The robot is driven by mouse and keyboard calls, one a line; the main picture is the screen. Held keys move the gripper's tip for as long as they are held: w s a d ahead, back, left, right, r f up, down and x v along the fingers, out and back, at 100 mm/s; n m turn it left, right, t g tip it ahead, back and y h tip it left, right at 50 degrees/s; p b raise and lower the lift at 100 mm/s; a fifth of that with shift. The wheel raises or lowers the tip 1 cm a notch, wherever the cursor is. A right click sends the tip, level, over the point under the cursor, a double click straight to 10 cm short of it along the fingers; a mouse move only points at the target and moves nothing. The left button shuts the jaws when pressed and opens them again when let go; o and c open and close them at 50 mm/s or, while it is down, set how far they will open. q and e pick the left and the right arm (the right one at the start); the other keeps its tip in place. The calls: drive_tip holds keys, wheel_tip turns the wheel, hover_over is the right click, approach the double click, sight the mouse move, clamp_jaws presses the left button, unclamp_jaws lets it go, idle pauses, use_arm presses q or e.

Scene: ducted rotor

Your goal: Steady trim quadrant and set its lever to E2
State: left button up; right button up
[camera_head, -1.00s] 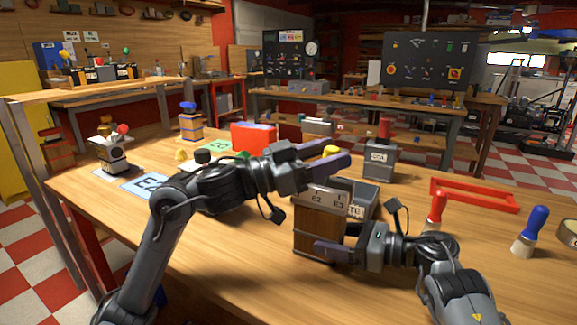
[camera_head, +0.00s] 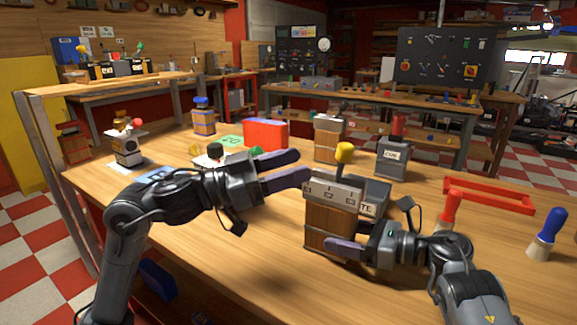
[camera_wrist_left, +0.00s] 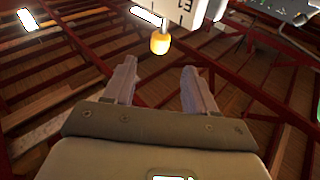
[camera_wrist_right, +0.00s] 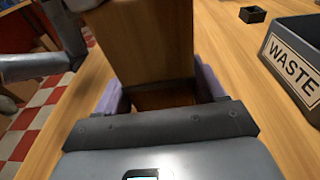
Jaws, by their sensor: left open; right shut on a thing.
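The trim quadrant (camera_head: 332,215) is a wooden block with a grey top plate marked with several labels, E3 among them. Its lever has a yellow knob (camera_head: 344,152) that stands up above the plate. My right gripper (camera_head: 345,250) is shut on the lower part of the wooden body; the right wrist view shows the block (camera_wrist_right: 150,45) between its fingers. My left gripper (camera_head: 298,168) is open and empty, just left of the knob and apart from it. In the left wrist view the yellow knob (camera_wrist_left: 160,42) shows beyond the fingertips, with part of the label plate above.
A grey WASTE bin (camera_wrist_right: 295,65) stands right behind the quadrant. A grey box with a red handle (camera_head: 392,158) and another wooden block (camera_head: 327,138) are farther back.

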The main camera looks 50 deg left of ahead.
sight(341, 153)
use_arm(q)
drive_tip(key=w+d, duration=0.2)
drive_tip(key=w, duration=0.1)
drive_tip(key=w+d+r+g+y, duration=0.1)
drive_tip(key=w+d, duration=0.1)
drive_tip(key=w, duration=0.2)
drive_tip(key=w+d+g, duration=0.1)
drive_tip(key=w+d, duration=0.1)
drive_tip(key=w, duration=0.1)
drive_tip(key=shift+w+r, duration=0.25)
drive_tip(key=shift+w, duration=0.1)
idle(0.5)
clamp_jaws()
idle(0.3)
